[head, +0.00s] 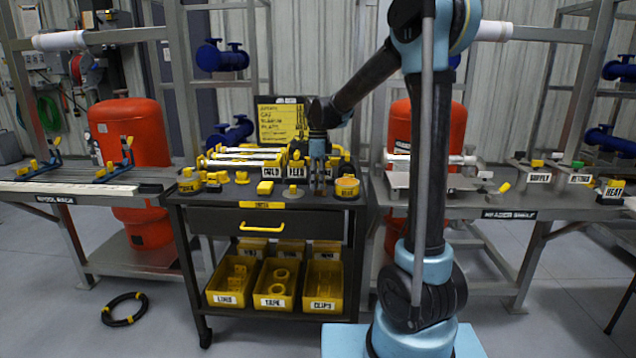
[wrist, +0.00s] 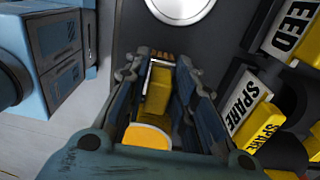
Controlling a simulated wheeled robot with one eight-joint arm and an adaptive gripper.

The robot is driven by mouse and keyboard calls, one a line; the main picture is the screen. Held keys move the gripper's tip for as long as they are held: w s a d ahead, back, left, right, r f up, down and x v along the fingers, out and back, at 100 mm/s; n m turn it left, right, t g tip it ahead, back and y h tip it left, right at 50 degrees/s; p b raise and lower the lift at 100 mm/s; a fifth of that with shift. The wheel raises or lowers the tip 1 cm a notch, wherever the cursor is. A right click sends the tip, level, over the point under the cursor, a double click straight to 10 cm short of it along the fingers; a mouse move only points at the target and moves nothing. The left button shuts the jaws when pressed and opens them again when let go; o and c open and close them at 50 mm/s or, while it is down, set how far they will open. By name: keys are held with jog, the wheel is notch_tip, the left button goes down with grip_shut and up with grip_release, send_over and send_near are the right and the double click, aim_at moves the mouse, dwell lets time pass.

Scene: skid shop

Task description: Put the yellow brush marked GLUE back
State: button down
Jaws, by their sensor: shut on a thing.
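My gripper (head: 318,188) points down over the top of the dark cart (head: 222,202), near its back right. In the wrist view my gripper (wrist: 160,85) is shut on a yellow brush (wrist: 156,92). Brown bristles show at its far end, between the fingertips, and a rounded yellow-orange end is nearer the wrist. No GLUE mark is readable on it. In the head view the fingers mostly hide the brush. I cannot tell whether it touches the cart top.
A round yellow item (head: 347,187) sits close by. The cart has a drawer (head: 262,227) and yellow bins (head: 275,300) below.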

jog(key=c, duration=1.3)
grip_release()
